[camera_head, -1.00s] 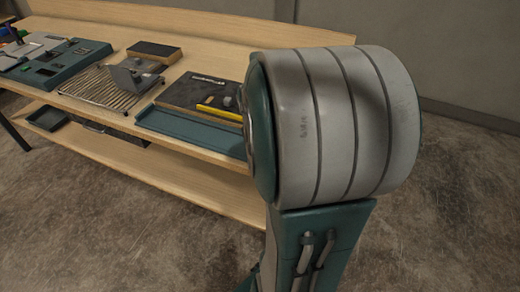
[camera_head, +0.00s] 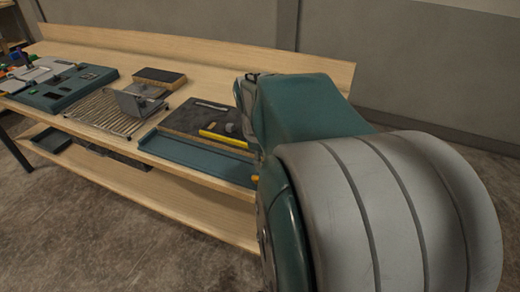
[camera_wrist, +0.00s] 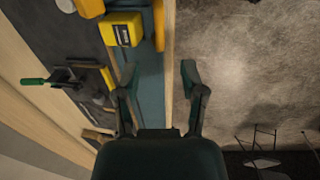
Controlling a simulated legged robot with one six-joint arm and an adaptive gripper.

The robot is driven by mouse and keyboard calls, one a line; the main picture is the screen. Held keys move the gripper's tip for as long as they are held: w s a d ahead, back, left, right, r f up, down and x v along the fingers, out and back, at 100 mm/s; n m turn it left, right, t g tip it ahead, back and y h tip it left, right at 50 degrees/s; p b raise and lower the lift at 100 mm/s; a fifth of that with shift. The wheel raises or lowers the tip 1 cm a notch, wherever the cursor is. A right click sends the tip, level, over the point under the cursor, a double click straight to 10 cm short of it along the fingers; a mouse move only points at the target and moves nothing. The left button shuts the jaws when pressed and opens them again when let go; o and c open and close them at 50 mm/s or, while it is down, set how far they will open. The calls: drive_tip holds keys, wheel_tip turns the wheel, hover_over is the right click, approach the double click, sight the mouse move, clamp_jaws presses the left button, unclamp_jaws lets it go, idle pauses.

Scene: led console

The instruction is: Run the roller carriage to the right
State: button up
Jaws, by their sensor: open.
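A grey bracket-like carriage (camera_head: 142,99) stands on a ribbed bed of thin rollers (camera_head: 100,112) on the bench, left of centre in the head view. It looks like the roller carriage, and sits toward the bed's right end. My gripper (camera_wrist: 160,90) shows in the wrist view, open and empty, above the bench's front edge. The carriage does not show clearly in the wrist view. In the head view my arm hides my gripper and the bench's right part.
A teal console (camera_head: 65,88) stands left of the roller bed and a brush-like block (camera_head: 158,77) behind it. A dark mat (camera_head: 180,124) and teal tray (camera_head: 195,160) lie to the right. A yellow box (camera_wrist: 122,29) and green-handled tool (camera_wrist: 35,81) show in the wrist view.

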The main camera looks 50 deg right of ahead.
drive_tip(key=r, duration=0.3)
drive_tip(key=shift+s+a, duration=0.1)
drive_tip(key=shift+a, duration=0.2)
drive_tip(key=s+a+m+t+y, duration=0.1)
drive_tip(key=s+a+m+t, duration=0.1)
drive_tip(key=a, duration=0.9)
drive_tip(key=s+a+m+t+y, duration=0.1)
drive_tip(key=s+a+m+t, duration=0.1)
drive_tip(key=a, duration=0.9)
drive_tip(key=shift+a+t, duration=0.15)
drive_tip(key=shift+t, duration=0.25)
drive_tip(key=shift+s+r, duration=0.1)
